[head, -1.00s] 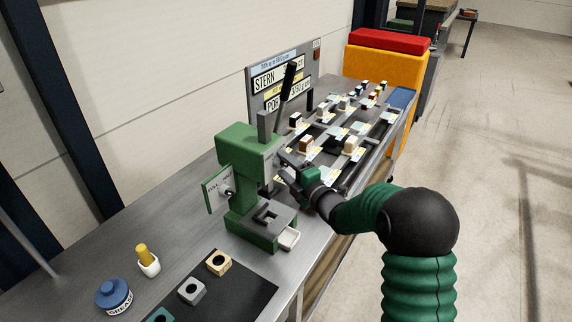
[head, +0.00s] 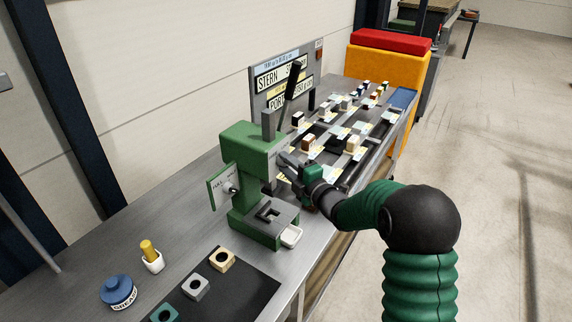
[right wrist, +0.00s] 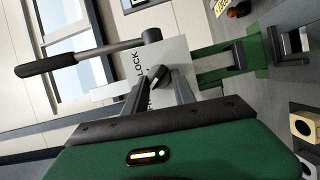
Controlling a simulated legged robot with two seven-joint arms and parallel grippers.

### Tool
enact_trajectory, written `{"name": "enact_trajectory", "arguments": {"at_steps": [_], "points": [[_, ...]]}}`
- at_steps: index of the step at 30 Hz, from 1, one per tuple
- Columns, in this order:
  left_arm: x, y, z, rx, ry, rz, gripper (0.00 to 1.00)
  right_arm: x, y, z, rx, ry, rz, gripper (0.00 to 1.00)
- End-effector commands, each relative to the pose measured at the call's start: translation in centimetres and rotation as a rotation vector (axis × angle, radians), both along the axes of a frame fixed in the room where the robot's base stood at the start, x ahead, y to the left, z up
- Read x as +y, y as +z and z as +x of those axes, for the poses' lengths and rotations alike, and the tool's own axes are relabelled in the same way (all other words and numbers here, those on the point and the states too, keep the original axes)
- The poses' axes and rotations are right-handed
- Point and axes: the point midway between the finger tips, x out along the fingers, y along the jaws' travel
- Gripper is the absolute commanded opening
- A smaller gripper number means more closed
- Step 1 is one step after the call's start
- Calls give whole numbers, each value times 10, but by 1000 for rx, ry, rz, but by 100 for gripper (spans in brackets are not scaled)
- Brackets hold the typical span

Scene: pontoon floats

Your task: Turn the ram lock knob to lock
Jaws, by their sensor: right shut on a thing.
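The green press (head: 243,150) stands on the bench with a long black-gripped lever (head: 291,82) at its top. In the right wrist view, the lever (right wrist: 45,65) runs in from the left, and a white plate (right wrist: 178,58) on the press reads "LOCK". The dark ram lock knob (right wrist: 157,74) sits on that plate, between my right gripper's fingertips. My right gripper (head: 284,165) is at the press's right side, shut on the knob; it also fills the lower right wrist view (right wrist: 162,88). In the head view the knob is hidden. My left gripper is out of view.
A small plate with a knob (head: 223,187) is on the press's left face. Several labelled blocks stand behind.

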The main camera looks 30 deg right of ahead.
Motion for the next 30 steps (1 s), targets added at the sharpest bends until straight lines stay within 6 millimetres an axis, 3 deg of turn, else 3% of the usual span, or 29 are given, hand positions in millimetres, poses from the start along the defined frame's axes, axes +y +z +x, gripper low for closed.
{"name": "enact_trajectory", "arguments": {"at_steps": [14,30], "points": [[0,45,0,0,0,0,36,-6,9,0,189,-10,313,0],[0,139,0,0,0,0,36,-8,12,0,454,-13,755,0]]}}
